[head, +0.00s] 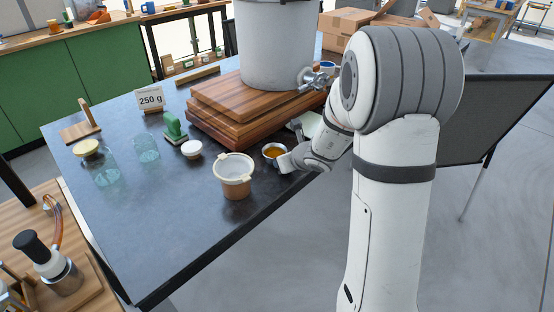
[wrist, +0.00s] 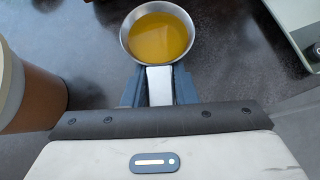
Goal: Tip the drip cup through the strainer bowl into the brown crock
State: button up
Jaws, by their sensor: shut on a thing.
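The drip cup (head: 273,151) is a small round metal cup with amber honey in it. In the wrist view the drip cup (wrist: 128,42) is upright, with its flat handle pointing toward me. My gripper (wrist: 158,88) is shut on that handle; in the head view my gripper (head: 287,163) is just right of the cup. I cannot tell whether the cup touches the table. The brown crock (head: 237,188) stands left of the cup, near the table's front edge. The pale strainer bowl (head: 235,166) sits in its top. The crock (wrist: 38,100) shows at the wrist view's left edge.
A large grey tank (head: 275,45) with a metal tap (head: 312,80) stands on wooden boards (head: 225,118) behind. The front-left table is clear.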

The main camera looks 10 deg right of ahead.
aim_at(285, 152)
grip_shut()
jog(key=shift+r, duration=0.25)
jog(key=shift+w+r+p, duration=0.1)
jog(key=shift+r+p, duration=1)
jog(key=shift+r, duration=0.15)
jog(key=shift+r, duration=0.1)
jog(key=shift+r+p, duration=2.6)
jog(key=shift+r, duration=0.35)
